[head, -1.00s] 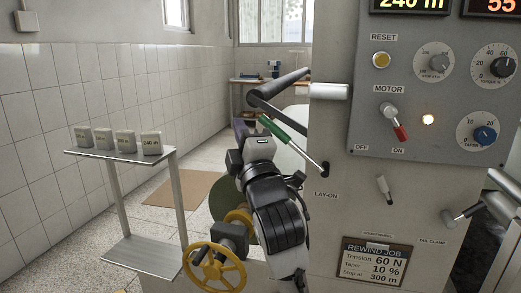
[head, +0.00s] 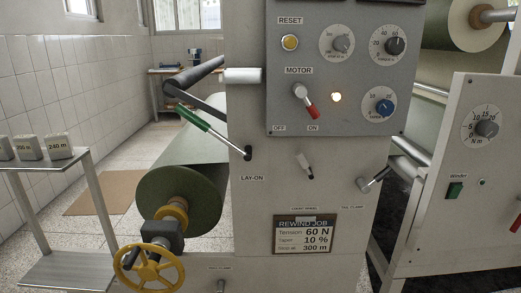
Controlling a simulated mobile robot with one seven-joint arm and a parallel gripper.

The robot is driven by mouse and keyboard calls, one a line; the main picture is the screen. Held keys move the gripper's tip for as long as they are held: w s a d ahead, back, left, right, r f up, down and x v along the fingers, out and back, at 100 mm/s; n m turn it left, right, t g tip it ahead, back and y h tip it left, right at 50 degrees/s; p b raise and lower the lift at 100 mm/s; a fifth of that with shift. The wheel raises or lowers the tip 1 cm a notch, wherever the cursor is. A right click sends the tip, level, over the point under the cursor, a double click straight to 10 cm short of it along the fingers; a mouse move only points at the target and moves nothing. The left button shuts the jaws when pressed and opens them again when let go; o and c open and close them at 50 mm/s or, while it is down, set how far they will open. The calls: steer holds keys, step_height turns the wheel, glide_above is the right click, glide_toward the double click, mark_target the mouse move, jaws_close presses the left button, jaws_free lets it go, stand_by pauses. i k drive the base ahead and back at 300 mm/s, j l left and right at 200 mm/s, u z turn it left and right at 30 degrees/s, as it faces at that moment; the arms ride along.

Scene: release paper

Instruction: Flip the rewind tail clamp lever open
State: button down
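A metal lever (head: 374,180) sticks out from the right side of the grey machine panel, tilted up to the right, with a small label below it that reads TAIL CLAMP. Another short metal knob or lever (head: 220,286) shows at the bottom edge, below a small label too blurred to read surely; its lower end is cut off. My gripper is not in view, and nothing in the frame shows whether it is open or shut.
A green-handled LAY-ON lever (head: 196,120) and a yellow handwheel (head: 148,271) stand left of the panel, near a green paper roll (head: 178,200). A white-tipped lever (head: 306,166) sits mid-panel. A shelf stand (head: 90,190) holds small blocks. A second cabinet (head: 455,210) stands right.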

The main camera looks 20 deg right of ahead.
mark_target(365, 187)
steer(key=i+l+z, duration=0.1)
steer(key=z, duration=0.3)
steer(key=i+l+z, duration=0.1)
steer(key=l+z, duration=0.25)
steer(key=i+z, duration=0.15)
steer(key=z, duration=0.25)
